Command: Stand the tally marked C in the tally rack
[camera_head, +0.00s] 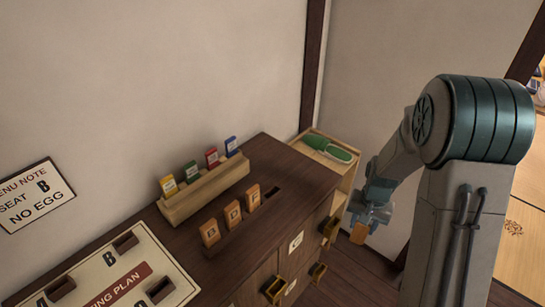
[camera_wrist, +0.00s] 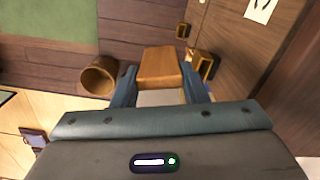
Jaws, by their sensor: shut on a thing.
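My gripper (camera_head: 372,212) is shut on a small orange-brown wooden tally (camera_head: 359,234), in front of and to the right of the cabinet, clear of it. In the wrist view the tally (camera_wrist: 158,66) sits between the two fingers of my gripper (camera_wrist: 158,78); no letter shows on the side I see. The dark tally rack (camera_head: 243,223) lies on the cabinet top. Three tallies stand in it in a row: one marked B (camera_head: 210,232), one that looks like D (camera_head: 233,212), and one too small to read (camera_head: 253,198). An empty dark slot (camera_head: 273,192) shows at the rack's right end.
Behind the rack, a pale wooden holder (camera_head: 205,193) carries several coloured cards. A seating plan board (camera_head: 100,285) lies at front left. A wooden tray (camera_head: 317,141) with a green item stands at the back right. Drawer handles (camera_head: 275,289) jut from the cabinet front.

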